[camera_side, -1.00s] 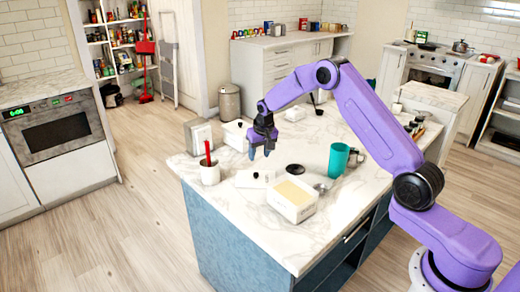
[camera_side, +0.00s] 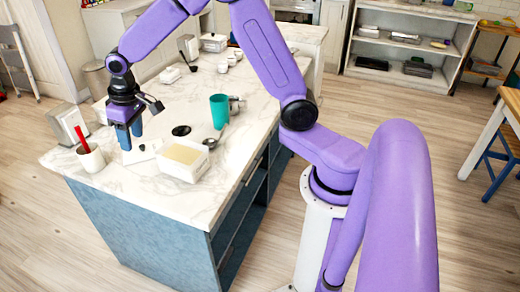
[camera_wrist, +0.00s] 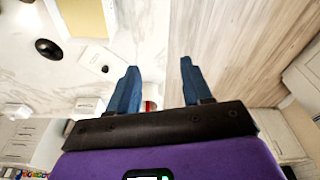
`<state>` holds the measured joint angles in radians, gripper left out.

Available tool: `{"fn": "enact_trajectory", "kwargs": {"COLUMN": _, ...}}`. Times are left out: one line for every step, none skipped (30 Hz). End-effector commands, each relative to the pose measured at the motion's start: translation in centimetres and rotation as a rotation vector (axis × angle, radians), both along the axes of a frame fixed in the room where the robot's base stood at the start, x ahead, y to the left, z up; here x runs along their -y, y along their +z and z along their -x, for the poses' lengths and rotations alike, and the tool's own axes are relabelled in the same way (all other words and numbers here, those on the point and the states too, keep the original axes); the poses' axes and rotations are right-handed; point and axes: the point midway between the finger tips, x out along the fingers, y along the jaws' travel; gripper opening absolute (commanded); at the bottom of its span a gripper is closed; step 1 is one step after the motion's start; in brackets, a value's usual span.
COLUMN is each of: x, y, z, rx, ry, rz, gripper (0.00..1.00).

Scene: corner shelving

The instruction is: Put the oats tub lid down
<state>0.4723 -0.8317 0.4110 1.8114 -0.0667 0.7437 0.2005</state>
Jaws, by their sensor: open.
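The white box-shaped tub (camera_side: 183,161) stands open on the island counter, its tan contents showing. A flat white lid with a small black knob (camera_side: 142,152) lies on the counter beside the tub; it also shows in the wrist view (camera_wrist: 98,58). I take it for the oats tub lid, though no label is legible. My gripper (camera_side: 130,140) is open and points down near the lid. In the wrist view, nothing is between the fingers (camera_wrist: 158,68), and the lid lies left of them. The gap between fingertips and counter is hard to judge.
A black disc (camera_side: 181,131) and a teal cup (camera_side: 219,111) stand beyond the tub. A white pot with a red handle (camera_side: 91,157) stands near the counter's left corner, beside a grey-and-white holder (camera_side: 68,124). The counter's front right is clear.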

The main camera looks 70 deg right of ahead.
Motion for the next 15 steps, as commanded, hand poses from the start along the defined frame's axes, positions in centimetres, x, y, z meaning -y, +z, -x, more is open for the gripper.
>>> {"fn": "enact_trajectory", "kwargs": {"x": -1.0, "y": 0.8, "z": 2.2, "rx": -0.005, "ry": 0.057, "rz": 0.001, "gripper": 0.49}}
{"fn": "enact_trajectory", "kwargs": {"x": -1.4, "y": 1.1, "z": 3.4, "rx": -0.011, "ry": 0.089, "rz": 0.003, "gripper": 0.49}}
{"fn": "enact_trajectory", "kwargs": {"x": -2.0, "y": 1.5, "z": 5.2, "rx": -0.019, "ry": 0.133, "rz": 0.006, "gripper": 0.49}}
{"fn": "enact_trajectory", "kwargs": {"x": -2.4, "y": 1.8, "z": 6.5, "rx": -0.024, "ry": 0.166, "rz": 0.007, "gripper": 0.49}}
{"fn": "enact_trajectory", "kwargs": {"x": -2.7, "y": 2.1, "z": 7.8, "rx": -0.029, "ry": 0.199, "rz": 0.009, "gripper": 0.49}}
{"fn": "enact_trajectory", "kwargs": {"x": -3.1, "y": 2.4, "z": 9.6, "rx": -0.036, "ry": 0.244, "rz": 0.012, "gripper": 0.49}}
{"fn": "enact_trajectory", "kwargs": {"x": -3.2, "y": 2.6, "z": 10.9, "rx": -0.043, "ry": 0.277, "rz": 0.015, "gripper": 0.49}}
{"fn": "enact_trajectory", "kwargs": {"x": -3.4, "y": 2.8, "z": 12.3, "rx": -0.048, "ry": 0.310, "rz": 0.017, "gripper": 0.49}}
{"fn": "enact_trajectory", "kwargs": {"x": -3.4, "y": 3.1, "z": 14.0, "rx": -0.054, "ry": 0.353, "rz": 0.020, "gripper": 0.49}}
{"fn": "enact_trajectory", "kwargs": {"x": -3.5, "y": 3.2, "z": 15.4, "rx": -0.059, "ry": 0.388, "rz": 0.024, "gripper": 0.49}}
{"fn": "enact_trajectory", "kwargs": {"x": -3.4, "y": 3.4, "z": 16.7, "rx": -0.064, "ry": 0.420, "rz": 0.027, "gripper": 0.49}}
{"fn": "enact_trajectory", "kwargs": {"x": -3.3, "y": 3.5, "z": 18.5, "rx": -0.071, "ry": 0.466, "rz": 0.030, "gripper": 0.49}}
{"fn": "enact_trajectory", "kwargs": {"x": -3.1, "y": 3.6, "z": 19.8, "rx": -0.077, "ry": 0.498, "rz": 0.033, "gripper": 0.49}}
{"fn": "enact_trajectory", "kwargs": {"x": -2.9, "y": 3.7, "z": 21.1, "rx": -0.081, "ry": 0.533, "rz": 0.037, "gripper": 0.49}}
{"fn": "enact_trajectory", "kwargs": {"x": -2.5, "y": 3.8, "z": 22.9, "rx": -0.088, "ry": 0.576, "rz": 0.040, "gripper": 0.49}}
